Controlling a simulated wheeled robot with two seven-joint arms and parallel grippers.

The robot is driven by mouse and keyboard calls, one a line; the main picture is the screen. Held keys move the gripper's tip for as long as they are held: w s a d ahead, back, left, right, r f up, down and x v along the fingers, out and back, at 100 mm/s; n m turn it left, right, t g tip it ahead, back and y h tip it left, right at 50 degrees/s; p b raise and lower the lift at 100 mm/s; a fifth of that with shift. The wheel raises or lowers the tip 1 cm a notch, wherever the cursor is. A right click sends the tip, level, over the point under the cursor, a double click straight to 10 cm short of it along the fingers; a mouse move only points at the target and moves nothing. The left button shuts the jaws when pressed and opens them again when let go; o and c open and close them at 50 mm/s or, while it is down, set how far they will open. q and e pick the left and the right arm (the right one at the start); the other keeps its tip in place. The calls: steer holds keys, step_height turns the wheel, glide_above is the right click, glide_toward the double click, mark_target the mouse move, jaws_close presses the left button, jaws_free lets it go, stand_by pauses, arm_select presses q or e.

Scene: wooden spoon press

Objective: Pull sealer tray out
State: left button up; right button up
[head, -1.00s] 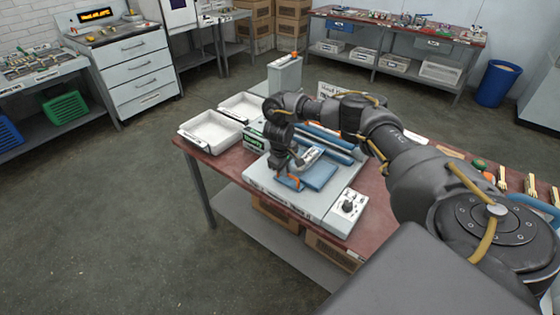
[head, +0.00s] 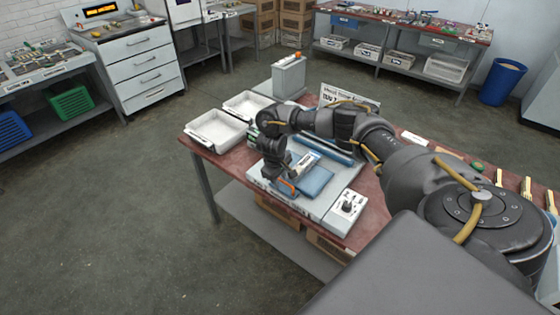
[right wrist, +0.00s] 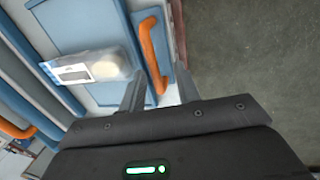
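The sealer (head: 330,212) is a pale grey machine on the red-brown table, with a blue tray (head: 317,181) at its front. An orange handle (right wrist: 150,50) is fixed along the tray's edge in the right wrist view. A clear packet (right wrist: 90,68) with a pale label and a round pale item lies on the tray's blue surface (right wrist: 80,20). My right gripper (right wrist: 160,75) is open, its two fingers apart with the lower end of the handle between them. I cannot tell whether a finger touches it. My left gripper is out of view.
Two white bins (head: 215,130) stand at the table's back left, near a grey box (head: 288,77). A control box with a knob (head: 346,207) sits on the sealer's right corner. Another orange handle (right wrist: 15,130) shows in the right wrist view. Open floor (head: 110,220) lies left of the table.

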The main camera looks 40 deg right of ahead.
steer(key=shift+r, duration=0.1)
step_height(320, 180, up, 10)
steer(key=a+p, duration=0.2)
steer(key=shift+s+r, duration=0.2)
steer(key=shift+s, duration=0.05)
stand_by(0.3)
